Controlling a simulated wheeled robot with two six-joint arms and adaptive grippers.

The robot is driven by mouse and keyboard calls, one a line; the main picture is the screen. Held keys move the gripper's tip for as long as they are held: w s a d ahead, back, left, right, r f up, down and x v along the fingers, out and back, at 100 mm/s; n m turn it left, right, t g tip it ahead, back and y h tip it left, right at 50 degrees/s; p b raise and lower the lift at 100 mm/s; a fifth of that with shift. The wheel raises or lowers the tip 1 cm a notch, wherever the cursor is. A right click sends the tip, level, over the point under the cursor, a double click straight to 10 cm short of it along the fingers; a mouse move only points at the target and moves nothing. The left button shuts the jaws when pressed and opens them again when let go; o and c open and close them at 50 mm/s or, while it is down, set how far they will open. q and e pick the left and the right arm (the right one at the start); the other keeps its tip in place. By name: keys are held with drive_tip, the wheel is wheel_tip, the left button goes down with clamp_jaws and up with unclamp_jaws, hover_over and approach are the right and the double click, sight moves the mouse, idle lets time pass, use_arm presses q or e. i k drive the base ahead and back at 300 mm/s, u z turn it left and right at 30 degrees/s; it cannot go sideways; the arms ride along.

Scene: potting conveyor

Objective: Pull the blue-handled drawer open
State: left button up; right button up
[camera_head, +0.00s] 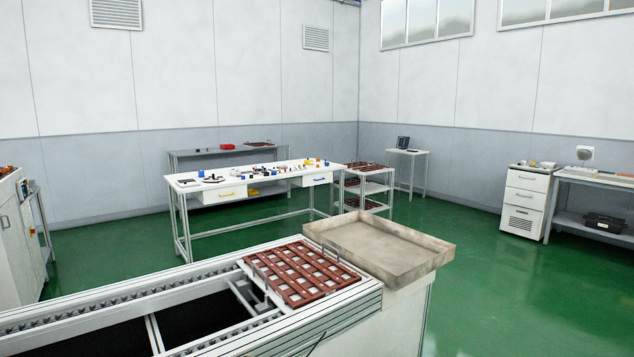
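The white table (195,185) stands beyond the conveyor, near the middle of the view. Two drawers hang under its top. The right one, the blue-handled drawer (314,181), has a small blue handle (319,179) on its white front and looks closed. The left drawer (222,194) has a yellow handle and also looks closed. Neither of my grippers is in view, and nothing is touching the blue handle.
The conveyor (110,300) with a red-brown slatted tray (300,272) and a grey shallow tray (385,245) fills the foreground, between me and the table. A shelf rack (366,187) stands just right of the table. Green floor (470,260) is clear on the right.

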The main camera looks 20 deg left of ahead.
sight(310, 180)
drive_tip(key=z, duration=0.65)
drive_tip(key=i, duration=3.35)
drive_tip(key=z, duration=0.2)
drive_tip(key=i, duration=2.25)
drive_tip(key=u, duration=1.9)
drive_tip(key=i, duration=3.7)
